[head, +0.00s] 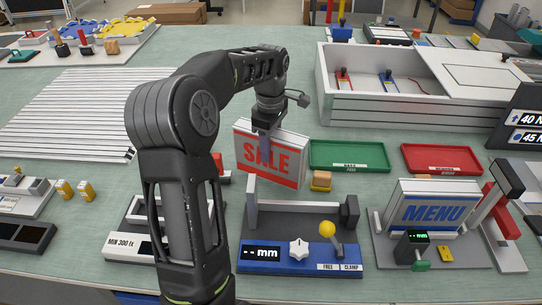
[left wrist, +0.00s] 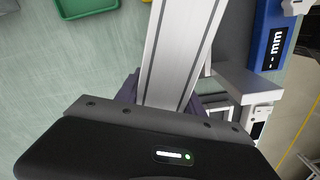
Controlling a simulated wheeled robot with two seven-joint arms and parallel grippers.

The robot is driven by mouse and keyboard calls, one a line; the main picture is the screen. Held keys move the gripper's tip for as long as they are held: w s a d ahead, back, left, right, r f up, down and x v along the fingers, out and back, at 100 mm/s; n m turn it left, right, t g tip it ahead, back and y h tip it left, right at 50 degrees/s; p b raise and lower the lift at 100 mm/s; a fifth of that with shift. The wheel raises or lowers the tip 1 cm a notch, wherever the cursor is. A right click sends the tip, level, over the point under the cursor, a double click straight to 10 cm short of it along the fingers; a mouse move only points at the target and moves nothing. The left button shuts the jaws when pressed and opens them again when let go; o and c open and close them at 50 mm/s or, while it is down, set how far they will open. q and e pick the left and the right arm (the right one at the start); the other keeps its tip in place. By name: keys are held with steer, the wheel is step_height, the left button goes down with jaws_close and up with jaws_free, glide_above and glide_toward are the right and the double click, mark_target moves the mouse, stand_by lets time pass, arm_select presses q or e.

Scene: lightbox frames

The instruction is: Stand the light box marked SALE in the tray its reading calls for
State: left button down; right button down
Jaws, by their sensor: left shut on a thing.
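The measuring fixture (head: 262,268) has a "-- mm" display, a white knob and a yellow-ball lever (head: 327,229) over FREE and CLAMP. My right gripper is not in view.
A second light box marked MENU (head: 436,208) stands in a grey fixture at the right. A panel reading MIN 300 lx (head: 128,246) is at the left. A signboard (head: 520,125) reads 40 N and 45 N.

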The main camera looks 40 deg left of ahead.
arm_select(q)
step_height(320, 180, down, 3)
steer(key=shift+f+p, duration=0.2)
steer(key=shift+p, duration=0.15)
steer(key=shift+f, duration=0.1)
steer(key=shift+f, duration=0.25)
steer(key=c, duration=0.7)
jaws_free()
steer(key=shift+r, duration=0.1)
